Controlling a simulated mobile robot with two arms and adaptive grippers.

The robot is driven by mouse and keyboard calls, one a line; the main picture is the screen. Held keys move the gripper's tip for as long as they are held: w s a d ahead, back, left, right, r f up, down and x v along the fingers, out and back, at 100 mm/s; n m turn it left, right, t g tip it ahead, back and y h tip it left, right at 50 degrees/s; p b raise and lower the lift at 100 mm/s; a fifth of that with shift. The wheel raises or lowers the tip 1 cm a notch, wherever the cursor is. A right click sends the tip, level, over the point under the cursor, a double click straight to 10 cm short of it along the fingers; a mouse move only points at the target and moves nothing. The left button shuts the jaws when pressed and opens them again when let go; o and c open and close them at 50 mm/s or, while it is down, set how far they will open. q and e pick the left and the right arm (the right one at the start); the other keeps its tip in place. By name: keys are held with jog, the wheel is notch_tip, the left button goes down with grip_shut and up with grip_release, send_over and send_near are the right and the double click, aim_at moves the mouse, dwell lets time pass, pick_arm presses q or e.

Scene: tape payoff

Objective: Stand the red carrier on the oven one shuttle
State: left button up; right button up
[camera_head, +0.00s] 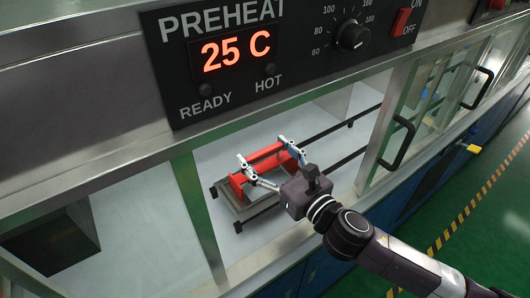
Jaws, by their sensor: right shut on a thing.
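The red carrier (266,166) is in the open oven bay, upright, at or just above a grey metal shuttle (251,209). I cannot tell whether its base touches the shuttle. My right gripper (262,150) reaches in from the lower right and is shut on the carrier, one finger at each end of its upper part. The gripper body covers part of the carrier's right side and of the shuttle. My left gripper is not in view.
Black rails (332,127) run back to the right from the shuttle. The preheat panel (270,50) above reads 25 C. A framed glass door (397,125) with a black handle stands right of the opening. A dark block (50,241) is at the lower left.

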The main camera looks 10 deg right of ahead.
jog(key=o, duration=1.4)
jog(key=shift+c, duration=0.2)
jog(key=shift+r, duration=0.15)
jog(key=b+v, duration=0.1)
jog(key=v, duration=1.1)
